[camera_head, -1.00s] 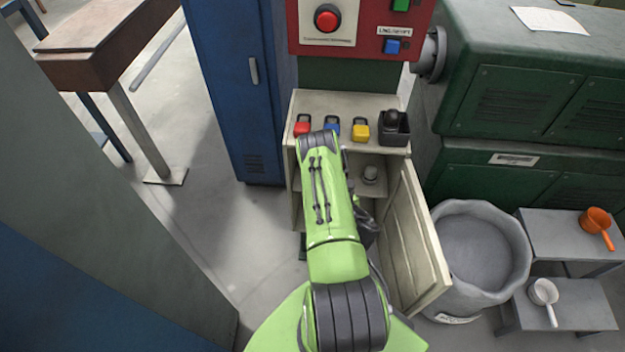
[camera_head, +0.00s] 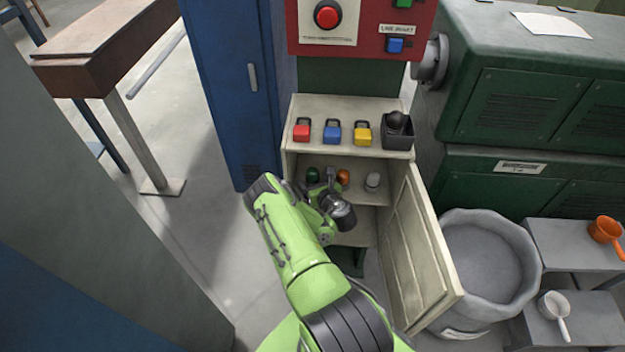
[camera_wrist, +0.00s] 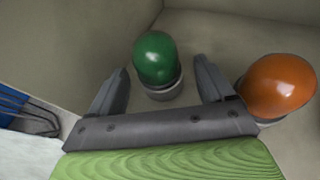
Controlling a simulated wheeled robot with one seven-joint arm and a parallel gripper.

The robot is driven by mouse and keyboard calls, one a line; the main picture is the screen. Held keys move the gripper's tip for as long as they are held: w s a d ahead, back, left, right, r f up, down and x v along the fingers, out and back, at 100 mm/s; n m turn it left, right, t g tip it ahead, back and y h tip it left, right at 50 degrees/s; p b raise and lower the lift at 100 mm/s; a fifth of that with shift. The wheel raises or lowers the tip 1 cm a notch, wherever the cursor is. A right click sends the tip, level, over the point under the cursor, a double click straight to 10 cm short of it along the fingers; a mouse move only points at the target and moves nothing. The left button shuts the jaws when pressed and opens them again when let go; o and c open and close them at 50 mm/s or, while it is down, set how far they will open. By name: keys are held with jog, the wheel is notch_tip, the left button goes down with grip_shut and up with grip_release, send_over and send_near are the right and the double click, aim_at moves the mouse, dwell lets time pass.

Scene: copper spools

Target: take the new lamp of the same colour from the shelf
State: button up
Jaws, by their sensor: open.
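Three lamps stand in a row on the shelf inside the open cabinet (camera_head: 352,187): a green lamp (camera_head: 313,175) at left, an orange lamp (camera_head: 343,177) in the middle and a whitish lamp (camera_head: 373,181) at right. My gripper (camera_head: 329,180) is at the shelf opening, partly covering the lamps. In the wrist view my gripper (camera_wrist: 162,70) is open and empty. The green lamp (camera_wrist: 156,62) stands upright on a grey base, in line with the gap between the fingers. The orange lamp (camera_wrist: 278,86) is just right of the right finger.
Red (camera_head: 302,131), blue (camera_head: 332,133) and yellow (camera_head: 362,134) padlocks and a dark box (camera_head: 397,140) with a dark round-topped thing are on the cabinet top. The open door (camera_head: 425,245) stands right of my arm. A grey bin (camera_head: 490,215) is farther right.

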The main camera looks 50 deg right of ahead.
jog(key=c, duration=1.1)
jog(key=shift+r, duration=0.15)
jog(key=shift+c, duration=0.2)
